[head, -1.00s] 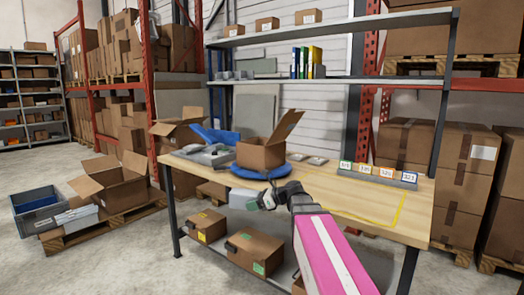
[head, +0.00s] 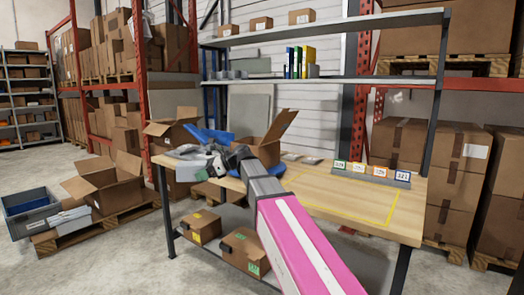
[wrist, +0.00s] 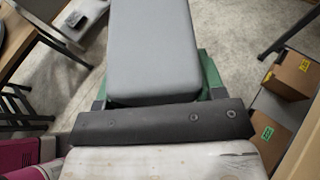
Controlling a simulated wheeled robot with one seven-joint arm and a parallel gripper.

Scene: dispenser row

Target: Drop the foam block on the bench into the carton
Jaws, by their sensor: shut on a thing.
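My gripper (head: 216,167) is shut on the grey foam block (wrist: 152,50). In the wrist view the block is a smooth grey slab between the green fingers, sticking out past them. The open brown carton (head: 283,127) stands on the bench, flaps up, just right of and behind the gripper.
The wooden bench (head: 335,205) has a clear area outlined in yellow and a row of numbered tags (head: 372,174) at right. Another open carton (head: 105,185) stands on a pallet at left, beside a grey crate (head: 32,212). Closed boxes (head: 201,226) sit on the lower shelf.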

